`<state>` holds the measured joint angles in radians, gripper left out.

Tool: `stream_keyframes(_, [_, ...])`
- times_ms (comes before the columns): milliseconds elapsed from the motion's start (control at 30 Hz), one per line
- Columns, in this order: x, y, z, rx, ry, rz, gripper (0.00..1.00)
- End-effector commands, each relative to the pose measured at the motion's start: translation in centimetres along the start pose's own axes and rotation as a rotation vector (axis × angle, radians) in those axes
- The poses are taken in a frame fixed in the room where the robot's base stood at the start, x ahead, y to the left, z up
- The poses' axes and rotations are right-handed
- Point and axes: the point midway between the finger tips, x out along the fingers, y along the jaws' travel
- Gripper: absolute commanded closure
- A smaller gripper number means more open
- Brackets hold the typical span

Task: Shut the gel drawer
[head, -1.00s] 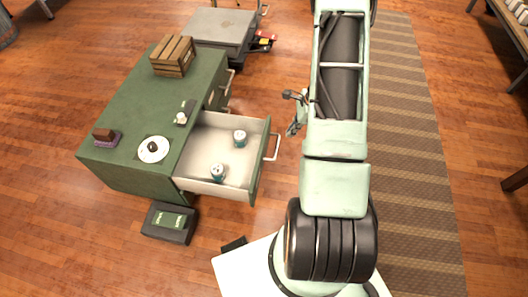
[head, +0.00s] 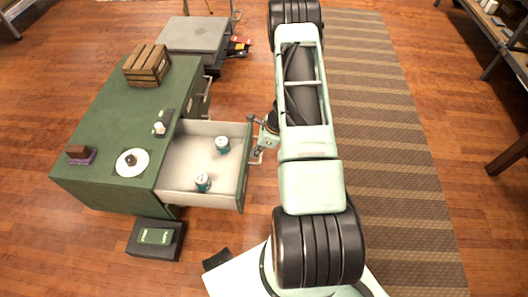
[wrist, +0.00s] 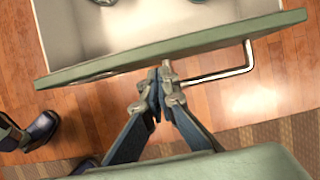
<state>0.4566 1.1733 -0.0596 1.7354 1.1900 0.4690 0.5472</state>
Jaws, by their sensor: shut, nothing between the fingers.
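The drawer (head: 185,195) is pulled well out of the green cabinet (head: 100,150). Two small teal-and-white cans stand inside, one farther back (head: 222,144) and one nearer (head: 202,182). My gripper (head: 262,140) is at the outer side of the drawer front, close to the handle. In the wrist view, my gripper's fingertips (wrist: 160,80) are shut and empty at the green drawer front (wrist: 190,47), beside the metal bar handle (wrist: 235,70). I cannot tell whether they touch the panel. My arm hides little of the drawer.
On the cabinet top are a wooden crate (head: 147,65), a white plate (head: 132,162) and a small brown block on a purple base (head: 80,154). A dark box (head: 155,240) lies on the floor in front. A striped rug (head: 370,130) lies to the right.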

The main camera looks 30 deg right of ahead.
Motion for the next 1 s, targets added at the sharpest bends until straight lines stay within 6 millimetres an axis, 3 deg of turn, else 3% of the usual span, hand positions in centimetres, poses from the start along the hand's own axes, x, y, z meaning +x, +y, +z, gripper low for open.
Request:
stream_keyframes(667, [0.6, 0.1, 1.5, 0.0, 0.0, 0.001, 1.0])
stream_keyframes(867, [1.6, 0.1, 4.1, -0.005, -0.002, 0.002, 1.0])
stream_keyframes(1000, [2.8, 0.1, 7.0, -0.006, -0.003, 0.002, 1.0])
